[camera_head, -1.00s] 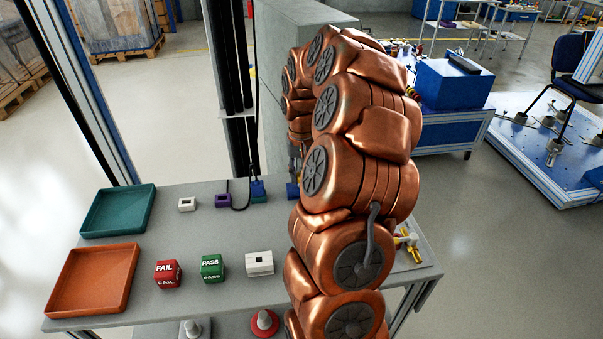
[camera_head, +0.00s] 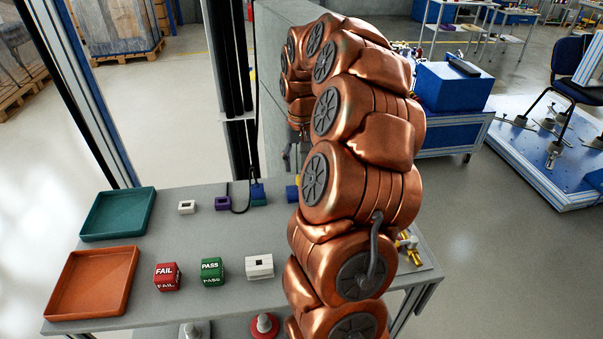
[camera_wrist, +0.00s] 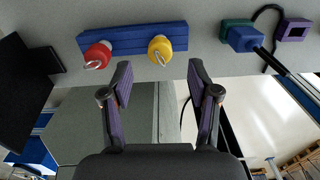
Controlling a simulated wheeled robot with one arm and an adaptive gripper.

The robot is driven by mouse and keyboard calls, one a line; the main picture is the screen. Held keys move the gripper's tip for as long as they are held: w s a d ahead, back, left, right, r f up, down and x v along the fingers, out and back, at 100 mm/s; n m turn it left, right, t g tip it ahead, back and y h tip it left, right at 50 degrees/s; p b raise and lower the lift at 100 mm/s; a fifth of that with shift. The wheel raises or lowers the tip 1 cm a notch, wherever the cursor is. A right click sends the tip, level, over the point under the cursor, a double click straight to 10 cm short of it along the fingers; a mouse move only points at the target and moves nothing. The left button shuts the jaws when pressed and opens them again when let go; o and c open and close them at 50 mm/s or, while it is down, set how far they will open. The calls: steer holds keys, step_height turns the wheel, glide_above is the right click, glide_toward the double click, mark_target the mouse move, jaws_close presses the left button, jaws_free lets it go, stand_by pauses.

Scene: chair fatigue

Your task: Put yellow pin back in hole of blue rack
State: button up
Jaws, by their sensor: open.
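The blue rack (camera_wrist: 130,38) spans the top middle of the wrist view. A yellow pin (camera_wrist: 160,46) with a metal ring sits at its right part; I cannot tell how deep it is in a hole. A red pin (camera_wrist: 98,54) with a ring sits at the rack's left part. My gripper (camera_wrist: 160,72) is open and empty, its two fingers apart on either side below the yellow pin in the picture, not visibly touching it. In the head view my arm hides the gripper and most of the rack; a small blue piece of it (camera_head: 291,193) shows.
The grey table holds a teal tray (camera_head: 118,212), an orange tray (camera_head: 92,283), a red FAIL block (camera_head: 167,277), a green PASS block (camera_head: 212,271) and a white block (camera_head: 259,266). A purple block (camera_wrist: 293,29) and a blue block with a cable (camera_wrist: 243,38) stand right of the rack.

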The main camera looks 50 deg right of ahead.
mark_target(300, 178)
step_height(300, 178, up, 7)
stand_by(0.3)
stand_by(0.5)
steer(key=s+a+r+n+p, duration=0.1)
steer(key=s+a+r+n, duration=0.15)
steer(key=a, duration=0.85)
steer(key=s+a+r+n+p, duration=0.1)
steer(key=s+a+n+p, duration=0.15)
steer(key=a, duration=0.75)
steer(key=s+a+f+n+g, duration=0.1)
steer(key=s+a+f, duration=0.1)
steer(key=s+a, duration=0.3)
steer(key=s+a+f+n+p, duration=0.1)
steer(key=s+a, duration=0.5)
steer(key=s, duration=0.7)
steer(key=shift+s+a+f+n+g, duration=0.2)
steer(key=shift+s+f+n+g, duration=0.25)
steer(key=shift+f, duration=0.2)
